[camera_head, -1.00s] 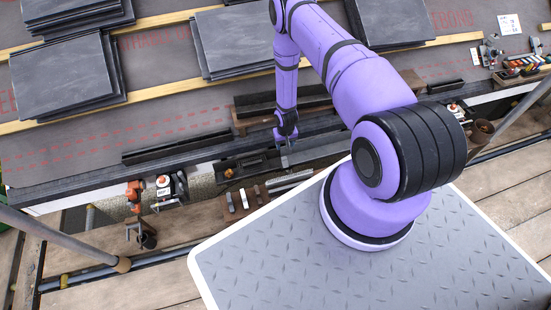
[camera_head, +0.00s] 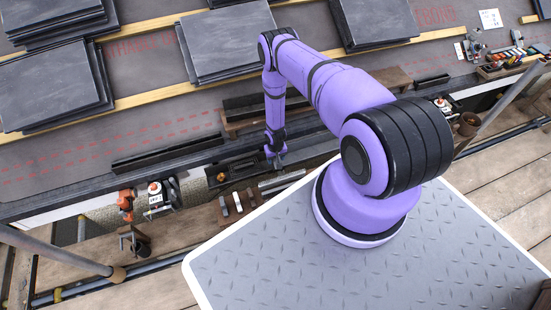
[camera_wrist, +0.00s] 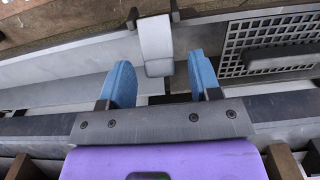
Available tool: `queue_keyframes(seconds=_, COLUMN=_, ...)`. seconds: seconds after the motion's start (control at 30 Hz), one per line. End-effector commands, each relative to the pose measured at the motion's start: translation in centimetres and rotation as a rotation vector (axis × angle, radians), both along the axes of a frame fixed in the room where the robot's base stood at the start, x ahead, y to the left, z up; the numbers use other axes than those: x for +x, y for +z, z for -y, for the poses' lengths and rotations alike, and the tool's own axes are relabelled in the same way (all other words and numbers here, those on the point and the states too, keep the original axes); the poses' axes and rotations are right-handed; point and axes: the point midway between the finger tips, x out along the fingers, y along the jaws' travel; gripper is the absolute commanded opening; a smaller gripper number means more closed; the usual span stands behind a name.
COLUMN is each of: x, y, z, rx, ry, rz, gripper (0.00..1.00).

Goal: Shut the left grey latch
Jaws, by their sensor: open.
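In the wrist view, a light grey latch (camera_wrist: 155,40) hangs as a flat flap on the near wall of a long grey case (camera_wrist: 75,66). Its lower end lies between the two blue fingers of my gripper (camera_wrist: 160,66). The fingers are spread apart, with a gap on each side of the flap, and hold nothing. Only one latch shows clearly, so I cannot tell from this view alone whether it is the left one. In the head view my gripper (camera_head: 275,157) points down beside the walkway edge, and the latch is too small to make out.
A perforated grid panel (camera_wrist: 270,48) with a dark handle lies right of the latch. In the head view, stacked slates (camera_head: 228,44) lie on the roof, and an orange-topped tool (camera_head: 125,200) stands to the left. A dark open tray (camera_head: 234,172) sits just left of my gripper.

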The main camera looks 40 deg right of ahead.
Motion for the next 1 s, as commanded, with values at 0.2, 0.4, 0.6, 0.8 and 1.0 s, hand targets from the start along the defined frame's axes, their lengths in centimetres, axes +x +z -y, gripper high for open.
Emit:
queue_keyframes(seconds=0.2, x=0.0, y=0.0, z=0.0, rx=0.0, ry=0.0, rz=0.0, gripper=0.37)
queue_keyframes(seconds=0.4, x=0.0, y=0.0, z=0.0, rx=0.0, ry=0.0, rz=0.0, gripper=0.08)
queue_keyframes(seconds=0.6, x=0.2, y=-0.2, z=0.1, rx=0.01, ry=-0.002, rz=-0.038, gripper=0.08)
queue_keyframes(seconds=0.8, x=0.7, y=-0.7, z=0.3, rx=0.04, ry=-0.002, rz=-0.142, gripper=0.08)
queue_keyframes(seconds=1.0, x=1.0, y=-1.2, z=0.3, rx=0.07, ry=-0.001, rz=-0.25, gripper=0.08)
